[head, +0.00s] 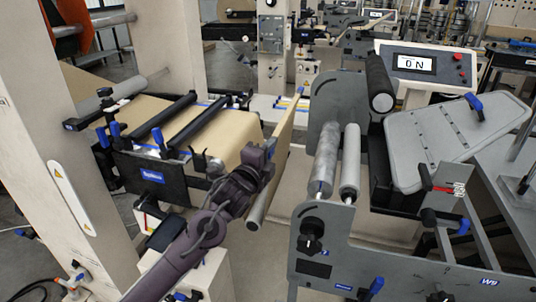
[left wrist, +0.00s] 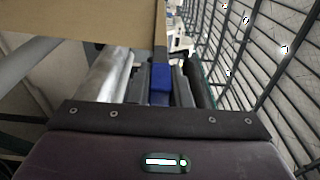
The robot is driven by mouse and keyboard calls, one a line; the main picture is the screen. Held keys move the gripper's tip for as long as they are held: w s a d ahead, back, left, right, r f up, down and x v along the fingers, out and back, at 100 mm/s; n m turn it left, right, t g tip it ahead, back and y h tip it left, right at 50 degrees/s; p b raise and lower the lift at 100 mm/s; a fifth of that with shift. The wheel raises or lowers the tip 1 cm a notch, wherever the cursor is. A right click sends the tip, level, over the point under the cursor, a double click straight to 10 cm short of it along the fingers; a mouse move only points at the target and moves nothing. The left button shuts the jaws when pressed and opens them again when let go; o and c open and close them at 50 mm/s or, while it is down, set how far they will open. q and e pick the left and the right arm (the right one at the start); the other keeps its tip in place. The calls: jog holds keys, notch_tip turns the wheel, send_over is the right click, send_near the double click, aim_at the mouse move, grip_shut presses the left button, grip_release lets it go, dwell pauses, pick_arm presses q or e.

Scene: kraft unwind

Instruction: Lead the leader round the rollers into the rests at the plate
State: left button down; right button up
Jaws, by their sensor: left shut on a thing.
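The brown kraft leader (head: 285,125) hangs as a steep sheet at the end of the web (head: 215,125), left of the rollers. My left gripper (head: 268,150) is shut on the leader's near end. In the left wrist view, a blue piece (left wrist: 160,85) sits between my fingers, below the brown sheet (left wrist: 90,52). Two grey rollers, one (head: 324,162) beside the other (head: 350,162), stand to the right, apart from the leader. The sloped grey plate (head: 440,130) lies farther right. I cannot make out its rests clearly. My right gripper is not in view.
A black roller (head: 379,85) sits above the grey rollers. A grey side frame (head: 385,255) with knobs and blue levers stands in front. A pale column (head: 45,130) stands at left. A gap separates the unwind from the rollers.

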pick_arm(q)
jog(key=shift+r, duration=0.3)
jog(key=r+p, duration=0.1)
jog(key=r, duration=0.1)
jog(key=d+r+p, duration=0.1)
jog(key=r+p, duration=0.1)
jog(key=r, duration=0.1)
jog(key=shift+s+d, duration=0.1)
jog(key=shift+s, duration=0.1)
